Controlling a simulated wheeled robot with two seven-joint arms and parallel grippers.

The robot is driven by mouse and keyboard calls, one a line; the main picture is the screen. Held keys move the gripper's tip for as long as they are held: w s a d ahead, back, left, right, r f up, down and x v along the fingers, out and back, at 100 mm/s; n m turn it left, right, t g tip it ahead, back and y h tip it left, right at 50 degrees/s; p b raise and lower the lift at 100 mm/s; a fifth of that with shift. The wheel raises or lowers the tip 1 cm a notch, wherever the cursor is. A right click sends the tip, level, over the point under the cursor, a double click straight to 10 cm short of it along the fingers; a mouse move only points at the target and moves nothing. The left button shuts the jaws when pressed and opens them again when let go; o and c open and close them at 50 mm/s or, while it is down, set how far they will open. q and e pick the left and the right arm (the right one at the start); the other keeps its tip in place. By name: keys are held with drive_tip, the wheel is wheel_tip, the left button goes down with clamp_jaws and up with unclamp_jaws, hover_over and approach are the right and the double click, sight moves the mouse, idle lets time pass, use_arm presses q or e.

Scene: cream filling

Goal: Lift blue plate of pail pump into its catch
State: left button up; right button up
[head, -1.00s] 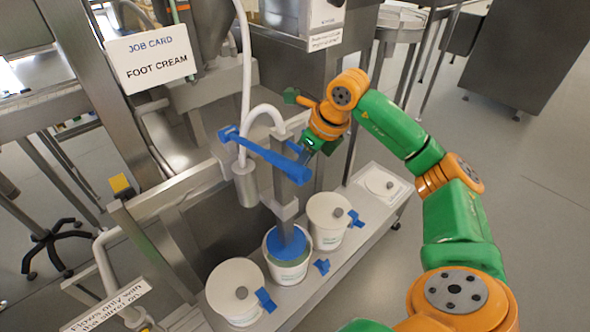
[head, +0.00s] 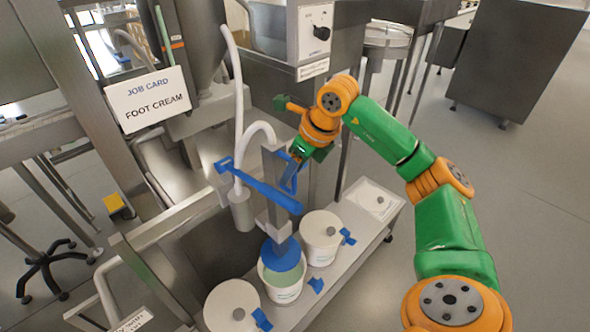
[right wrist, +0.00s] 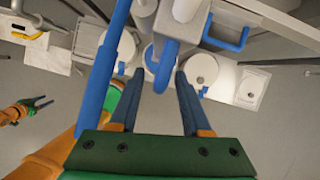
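The pail pump's blue plate (head: 283,257) hangs on the steel pump post (head: 277,160), just above the open middle pail (head: 285,292). Green cream shows below it. A long blue bar (head: 262,186) crosses in front of the post. My right gripper (head: 293,172) is beside the upper post at a blue handle. My left gripper (right wrist: 42,103) shows at that view's left edge, fingers apart and empty. I cannot make out the catch.
Lidded white pails stand on the bench, one at front left (head: 232,303) and one at right (head: 322,229). A white hose (head: 237,90) hangs beside the pump. A job card (head: 150,100) reads FOOT CREAM. Open floor lies right of my right arm.

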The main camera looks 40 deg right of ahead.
drive_tip(key=v, duration=0.7)
drive_tip(key=shift+b, duration=0.3)
drive_tip(key=shift+f, duration=0.1)
